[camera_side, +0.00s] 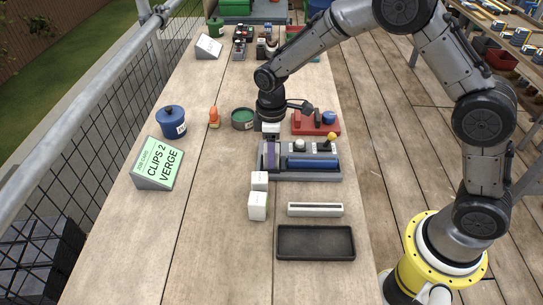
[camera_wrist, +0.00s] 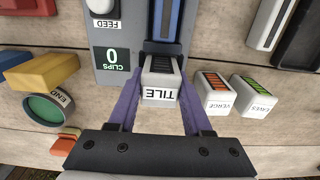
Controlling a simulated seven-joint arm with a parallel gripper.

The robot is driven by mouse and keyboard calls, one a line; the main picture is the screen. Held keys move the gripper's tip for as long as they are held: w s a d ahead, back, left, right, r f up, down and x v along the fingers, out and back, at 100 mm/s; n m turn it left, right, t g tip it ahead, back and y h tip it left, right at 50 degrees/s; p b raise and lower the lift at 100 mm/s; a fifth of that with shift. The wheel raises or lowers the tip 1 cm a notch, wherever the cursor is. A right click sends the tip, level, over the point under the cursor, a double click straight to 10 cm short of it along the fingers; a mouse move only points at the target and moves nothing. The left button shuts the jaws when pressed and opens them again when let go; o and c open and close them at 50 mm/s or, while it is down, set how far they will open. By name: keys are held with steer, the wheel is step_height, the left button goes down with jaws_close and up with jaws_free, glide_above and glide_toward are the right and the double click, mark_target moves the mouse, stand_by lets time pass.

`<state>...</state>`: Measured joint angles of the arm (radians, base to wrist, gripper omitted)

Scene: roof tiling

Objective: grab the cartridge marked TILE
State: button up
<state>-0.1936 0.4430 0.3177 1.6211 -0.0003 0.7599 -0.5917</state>
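The cartridge marked TILE (camera_wrist: 161,78) is a white block with a dark ribbed top. It sits at the near end of the grey feeder unit (camera_side: 322,148), in line with a blue strip. In the wrist view my gripper (camera_wrist: 161,88) has its two purple fingers either side of this cartridge, very close to its sides. I cannot tell whether they press on it. In the side view my gripper (camera_side: 271,140) is low over the left end of the feeder unit, and the cartridge is largely hidden there.
Two more white cartridges, VERGE (camera_wrist: 215,92) with orange ribs and EAVES (camera_wrist: 255,94) with green ribs, stand just right of my right finger. A red tray (camera_side: 302,126), a black tray (camera_side: 316,257) and a white slotted bar (camera_side: 315,210) are nearby.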

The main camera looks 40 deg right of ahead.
jaws_close()
steer(key=shift+r, duration=0.2)
